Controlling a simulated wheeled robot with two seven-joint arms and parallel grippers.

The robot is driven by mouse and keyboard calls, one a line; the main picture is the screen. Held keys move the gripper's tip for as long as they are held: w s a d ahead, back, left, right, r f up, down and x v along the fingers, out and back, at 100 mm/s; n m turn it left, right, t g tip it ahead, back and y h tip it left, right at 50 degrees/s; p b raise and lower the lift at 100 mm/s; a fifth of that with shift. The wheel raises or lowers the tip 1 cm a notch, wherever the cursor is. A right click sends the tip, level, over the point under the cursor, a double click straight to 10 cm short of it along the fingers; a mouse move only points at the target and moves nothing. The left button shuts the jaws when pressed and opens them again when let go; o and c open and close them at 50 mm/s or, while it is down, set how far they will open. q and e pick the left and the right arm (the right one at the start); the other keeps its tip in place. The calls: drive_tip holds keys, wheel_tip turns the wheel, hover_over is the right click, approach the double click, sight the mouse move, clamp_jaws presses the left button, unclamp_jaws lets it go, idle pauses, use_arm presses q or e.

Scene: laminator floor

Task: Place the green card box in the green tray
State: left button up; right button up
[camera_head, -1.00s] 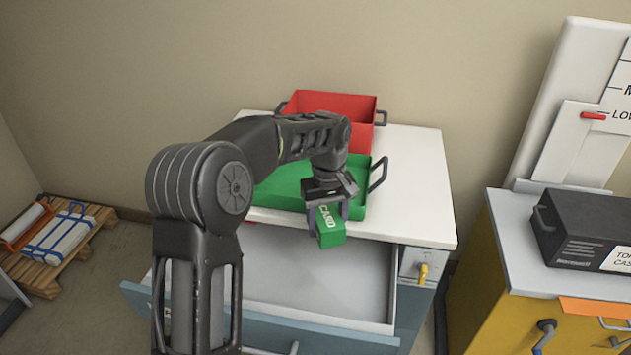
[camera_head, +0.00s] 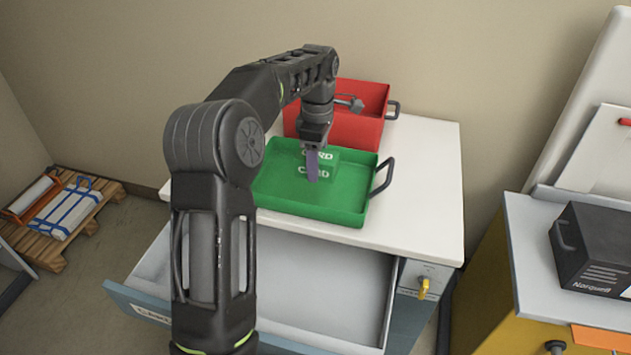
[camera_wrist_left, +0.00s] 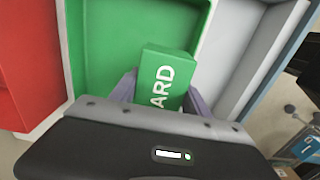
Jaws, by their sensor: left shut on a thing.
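The green card box (camera_head: 327,162), with white "CARD" lettering, is held in my left gripper (camera_head: 312,165) over the green tray (camera_head: 345,213). In the left wrist view the box (camera_wrist_left: 165,78) sits between the two purple-grey fingers, with the green tray (camera_wrist_left: 95,40) behind it. The gripper is shut on the box. I cannot tell whether the box's underside touches the tray floor. The green tray lies on the white cabinet top, with a dark handle at its right. My right gripper is not in view.
A red tray (camera_head: 362,98) stands just behind the green tray. Below the cabinet top (camera_head: 430,190) an open, empty-looking drawer (camera_head: 325,290) juts forward. A dark case (camera_head: 595,245) sits on the yellow cabinet at right. A pallet (camera_head: 60,220) lies on the floor at left.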

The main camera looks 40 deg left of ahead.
use_arm(q)
hover_over(317, 202)
drive_tip(key=shift+f+p, duration=0.35)
drive_tip(key=shift+f, duration=2.15)
drive_tip(key=shift+f+p, duration=0.45)
drive_tip(key=shift+f, duration=2.05)
drive_tip(key=shift+f, duration=0.15)
drive_tip(key=o, duration=1.3)
drive_tip(key=shift+o, duration=0.3)
wheel_tip(317, 202, up, 12)
drive_tip(key=shift+r+b, duration=0.15)
drive_tip(key=shift+b, duration=0.45)
